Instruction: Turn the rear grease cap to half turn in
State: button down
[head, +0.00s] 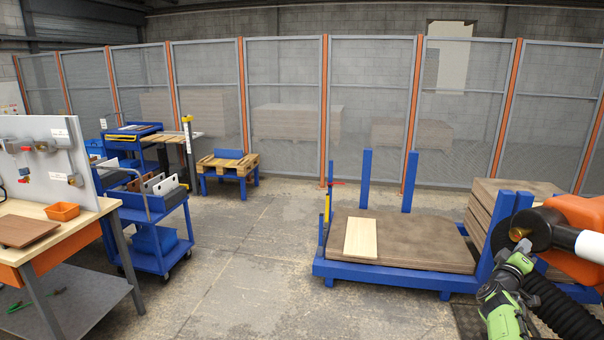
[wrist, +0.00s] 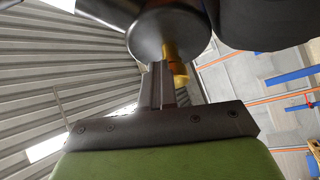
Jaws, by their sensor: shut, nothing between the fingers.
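A brass-coloured grease cap (head: 518,234) sits on the end of a black round housing (head: 541,229) on the orange machine at the right. In the wrist view the brass cap (wrist: 170,51) sticks out below the black housing (wrist: 158,30). I see one such cap and cannot tell its turn position; no marks are readable. My gripper (head: 521,247) is beside the cap in the head view, at the end of the green arm. In the wrist view my gripper (wrist: 157,72) has its dark fingers together and empty, close to the cap. I cannot tell whether they touch it.
The orange machine body (head: 580,240) and a black ribbed hose (head: 560,308) crowd the right edge. A blue cart (head: 385,278) with brown boards stands left of my gripper. A workbench (head: 75,220) is far left. The middle floor is clear.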

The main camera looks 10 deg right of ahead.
jog(key=shift+w+a+f+b, duration=0.15)
jog(key=shift+w+f+b, duration=0.3)
jog(key=shift+f+b, duration=0.8)
jog(key=shift+w+r+b, duration=0.1)
jog(key=shift+r+b, duration=0.2)
jog(key=shift+r, duration=0.05)
jog(key=shift+w+f+p, duration=0.1)
jog(key=shift+w+p, duration=0.05)
jog(key=shift+p, duration=0.25)
jog(key=shift+w+f, duration=0.2)
jog(key=shift+w, duration=0.05)
jog(key=s+a+b, duration=0.1)
jog(key=a+b, duration=0.3)
jog(key=a, duration=0.2)
jog(key=shift+s+f, duration=0.3)
jog(key=shift+f, duration=0.05)
